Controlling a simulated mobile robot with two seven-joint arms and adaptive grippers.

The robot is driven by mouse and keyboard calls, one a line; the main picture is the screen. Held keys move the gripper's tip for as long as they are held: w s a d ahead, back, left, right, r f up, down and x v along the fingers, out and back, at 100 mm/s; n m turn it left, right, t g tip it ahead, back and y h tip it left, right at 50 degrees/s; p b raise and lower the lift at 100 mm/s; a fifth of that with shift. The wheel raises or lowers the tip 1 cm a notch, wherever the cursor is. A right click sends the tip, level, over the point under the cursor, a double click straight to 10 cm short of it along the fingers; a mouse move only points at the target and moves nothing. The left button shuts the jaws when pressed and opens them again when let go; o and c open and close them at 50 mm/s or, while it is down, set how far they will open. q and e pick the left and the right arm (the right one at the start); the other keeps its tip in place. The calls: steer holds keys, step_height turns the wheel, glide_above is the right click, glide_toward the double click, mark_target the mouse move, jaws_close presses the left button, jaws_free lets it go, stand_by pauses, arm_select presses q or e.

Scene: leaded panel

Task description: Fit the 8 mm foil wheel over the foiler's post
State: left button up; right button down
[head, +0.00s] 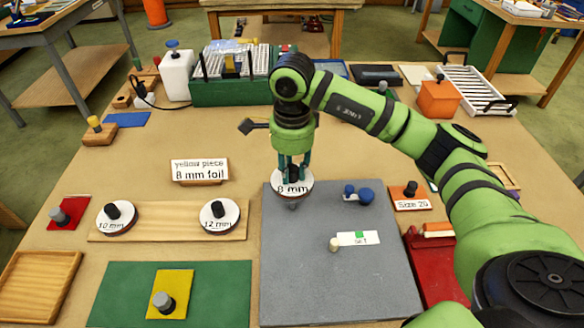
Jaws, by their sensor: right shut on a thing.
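The 8 mm foil wheel (292,188), a white disc lettered "8 mm" with a dark knob, is in my right gripper (293,168). The gripper points down and is shut on the knob. The wheel is over the back left part of the grey board (350,285). A small dark tip shows just below the wheel's front edge; I cannot tell whether it is the foiler's post or whether the wheel touches it. The wheel hides what is under it. A blue double-knobbed part (366,196) is on the board to the right. My left gripper is not in view.
The 10 mm wheel (116,218) and 12 mm wheel (219,216) sit on a wooden rack (167,220). A sign (199,170) reads "yellow piece 8 mm foil". A yellow piece (182,282) lies on a green mat (120,285). A pale peg (334,244) and "set" label (357,238) are on the grey board.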

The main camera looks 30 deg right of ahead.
mark_target(293, 182)
steer(key=shift+s+f+b, duration=0.1)
steer(key=shift+f+b, duration=0.35)
steer(key=shift+f, duration=0.05)
step_height(293, 182, down, 3)
steer(key=b, duration=0.3)
steer(key=shift+f, duration=0.15)
steer(key=shift+f+b, duration=0.6)
steer(key=shift+f, duration=0.15)
steer(key=shift+b, duration=0.6)
stand_by(0.6)
steer(key=shift+f+b, duration=1.2)
steer(key=shift+f, duration=0.15)
steer(key=c, duration=0.9)
jaws_free()
steer(key=shift+r, duration=0.1)
